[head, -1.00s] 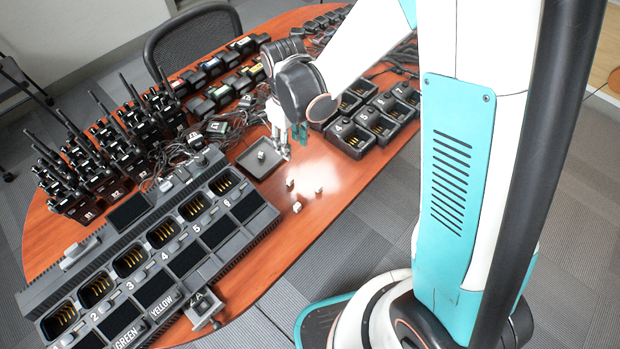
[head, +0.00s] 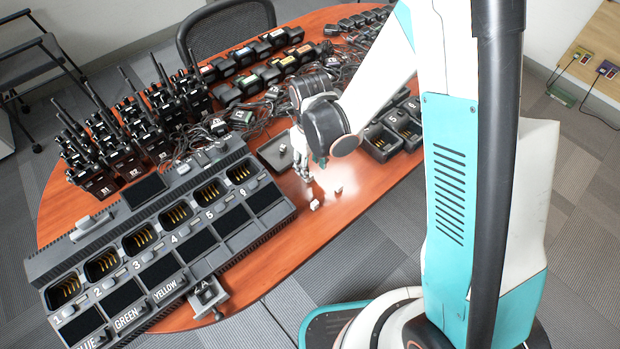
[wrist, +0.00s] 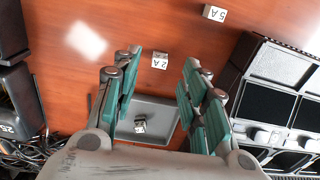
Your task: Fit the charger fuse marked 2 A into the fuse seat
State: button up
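The white fuse marked 2 A (wrist: 160,61) lies on the table and shows between my fingertips in the wrist view. My gripper (wrist: 163,64) is open, with one finger on each side of this fuse; no contact shows. In the head view my gripper (head: 306,177) is low over the table and mostly hides that fuse. The fuse seat (head: 207,294), labelled 2 A, is a small grey fixture at the front edge of the multi-bay charger (head: 165,262). A fuse marked 5 A (wrist: 214,13) lies nearer the charger.
A shallow grey tray (wrist: 167,103) holding another fuse (wrist: 140,126) sits beside the gripper. Radios (head: 110,165), cables and numbered chargers (head: 382,143) crowd the table. The front right of the tabletop is clear.

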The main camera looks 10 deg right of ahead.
aim_at(311, 176)
notch_tip(311, 176, down, 5)
jog(key=shift+r+b, duration=0.2)
jog(key=shift+b, duration=0.85)
jog(key=shift+r, duration=0.1)
jog(key=c, duration=0.8)
jog(key=shift+r, duration=0.1)
